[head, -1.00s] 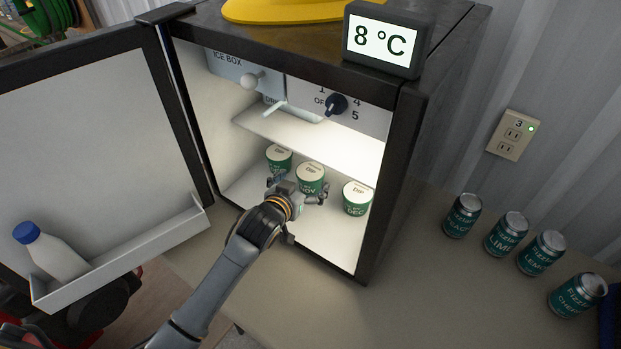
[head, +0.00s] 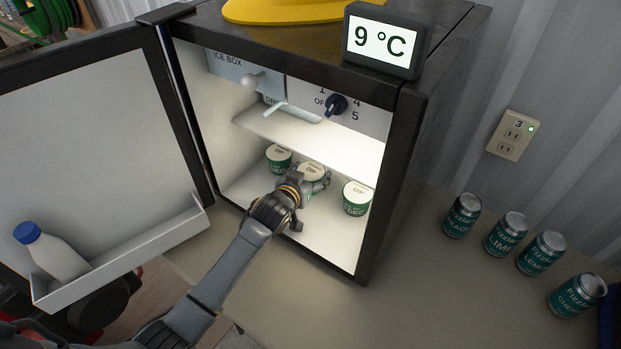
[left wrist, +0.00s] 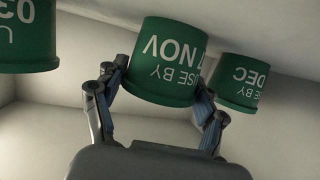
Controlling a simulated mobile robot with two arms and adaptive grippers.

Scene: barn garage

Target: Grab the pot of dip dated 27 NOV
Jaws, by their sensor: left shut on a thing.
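Three green dip pots with pale lids stand in a row on the fridge floor. The middle pot (head: 312,171) is mostly hidden behind my left gripper (head: 311,183). In the left wrist view this pot (left wrist: 166,62) appears upside down and reads "USE BY" and "7 NOV"; the first digit is hidden. My left gripper (left wrist: 152,101) is shut on it, one finger on each side. The right pot (head: 356,198) reads DEC and also shows in the left wrist view (left wrist: 240,82). The left pot (head: 279,158) shows partly in the left wrist view (left wrist: 27,36), reading "03".
The fridge door (head: 95,130) is open to the left, with a milk bottle (head: 50,253) in its shelf. A shelf (head: 310,140) hangs above the pots. Several cans (head: 506,235) stand on the counter to the right. A display (head: 383,40) on top reads 9 °C.

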